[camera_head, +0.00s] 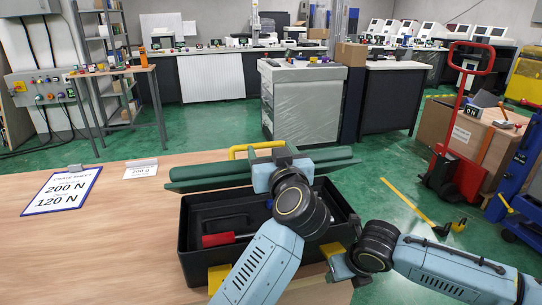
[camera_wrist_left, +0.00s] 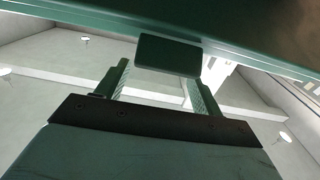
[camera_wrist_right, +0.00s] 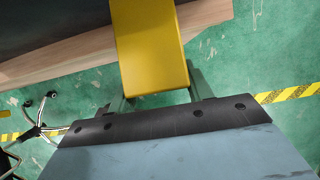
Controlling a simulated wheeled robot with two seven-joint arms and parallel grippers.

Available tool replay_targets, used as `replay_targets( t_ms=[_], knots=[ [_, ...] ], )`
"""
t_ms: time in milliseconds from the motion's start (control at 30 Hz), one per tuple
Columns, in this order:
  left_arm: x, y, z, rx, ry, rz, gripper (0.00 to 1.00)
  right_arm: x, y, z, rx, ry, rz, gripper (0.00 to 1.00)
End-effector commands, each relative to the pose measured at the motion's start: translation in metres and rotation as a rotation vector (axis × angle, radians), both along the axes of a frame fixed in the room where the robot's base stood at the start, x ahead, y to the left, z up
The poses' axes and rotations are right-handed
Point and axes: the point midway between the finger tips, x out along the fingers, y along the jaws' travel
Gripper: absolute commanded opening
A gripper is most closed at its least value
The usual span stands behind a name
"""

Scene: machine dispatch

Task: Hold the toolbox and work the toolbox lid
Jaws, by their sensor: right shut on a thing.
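The toolbox (camera_head: 186,235) is a black open bin on the wooden bench, with a red-handled tool (camera_head: 218,240) inside. Its green lid (camera_head: 205,173) stands open along the far side, with a yellow handle (camera_head: 238,150) behind it. My left gripper (camera_head: 283,155) is at the lid's middle. In the left wrist view its fingers are apart, with a dark green tab (camera_wrist_left: 168,55) at their tips and a small gap on one side. My right gripper (camera_head: 337,264) is shut on a yellow grip (camera_wrist_right: 150,45) at the toolbox's near right. My left arm hides part of the box.
A crate sheet (camera_head: 62,190) and a small card (camera_head: 140,169) lie on the bench at the left. A second yellow grip (camera_head: 218,278) is on the box's near left. A red hand truck (camera_head: 462,150) and a cardboard box (camera_head: 440,125) stand on the green floor at right.

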Motion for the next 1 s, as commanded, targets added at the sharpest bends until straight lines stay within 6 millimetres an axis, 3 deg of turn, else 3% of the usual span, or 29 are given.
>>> replay_targets(
  t_ms=[333, 467, 800, 1000],
  knots=[
    [0.000, 0.001, -0.006, -0.001, 0.013, 0.003, 0.76, 0.000, 0.000, 0.000, -0.001, 0.001, -0.001, 0.00],
    [-0.010, -0.003, -0.007, -0.002, 0.013, 0.000, 0.76, 0.000, 0.000, 0.000, -0.001, 0.001, 0.000, 0.00],
    [-0.075, -0.023, -0.007, -0.003, 0.014, 0.000, 0.76, 0.000, 0.000, 0.000, -0.001, 0.001, 0.000, 0.00],
    [-0.104, -0.032, -0.006, -0.001, 0.012, 0.002, 0.76, 0.000, 0.000, 0.000, -0.002, 0.001, 0.001, 0.00]
  ],
)
